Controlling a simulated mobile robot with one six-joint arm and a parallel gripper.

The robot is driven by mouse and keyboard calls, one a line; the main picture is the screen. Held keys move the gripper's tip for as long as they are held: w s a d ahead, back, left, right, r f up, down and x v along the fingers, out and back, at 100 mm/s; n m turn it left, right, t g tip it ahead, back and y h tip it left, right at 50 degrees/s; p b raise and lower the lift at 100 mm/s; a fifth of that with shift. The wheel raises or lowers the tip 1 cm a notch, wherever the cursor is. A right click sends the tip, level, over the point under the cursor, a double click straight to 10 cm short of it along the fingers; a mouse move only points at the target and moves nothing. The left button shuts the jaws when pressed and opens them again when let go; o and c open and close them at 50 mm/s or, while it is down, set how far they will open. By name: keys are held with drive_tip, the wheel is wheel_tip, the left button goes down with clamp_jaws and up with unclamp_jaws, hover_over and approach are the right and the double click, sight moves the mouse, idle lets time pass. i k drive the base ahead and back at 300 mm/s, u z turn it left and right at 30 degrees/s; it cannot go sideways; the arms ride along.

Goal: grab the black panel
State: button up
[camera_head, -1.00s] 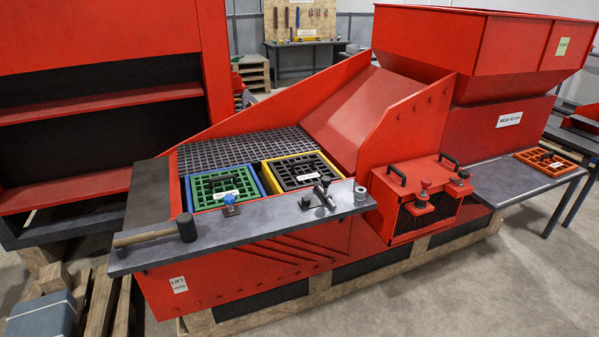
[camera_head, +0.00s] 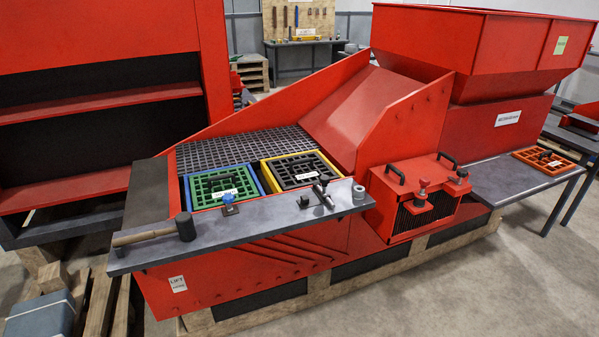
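A black grid panel (camera_head: 297,183) lies flat inside a yellow frame (camera_head: 267,179) in the red machine's deck, with a small white label across it. To its left, a green grid panel (camera_head: 202,201) lies in a blue frame (camera_head: 256,182) and carries a white label. Both sit between the dark mesh deck behind and a grey ledge in front. My gripper is not in view.
The grey ledge (camera_head: 262,215) holds a hammer (camera_head: 186,227), a blue-knobbed clamp (camera_head: 229,208), a dark clamp (camera_head: 323,194) and a grey ring (camera_head: 359,195). A red box with handles (camera_head: 415,192) stands right. An orange grid (camera_head: 543,160) lies on a side table. Floor at lower right is clear.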

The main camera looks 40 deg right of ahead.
sight(302, 167)
drive_tip(key=z, duration=0.7)
drive_tip(key=k, duration=0.15)
drive_tip(key=u, duration=2.5)
drive_tip(key=k, duration=0.2)
drive_tip(key=u, duration=2.1)
drive_tip(key=k, duration=0.8)
drive_tip(key=z, duration=0.05)
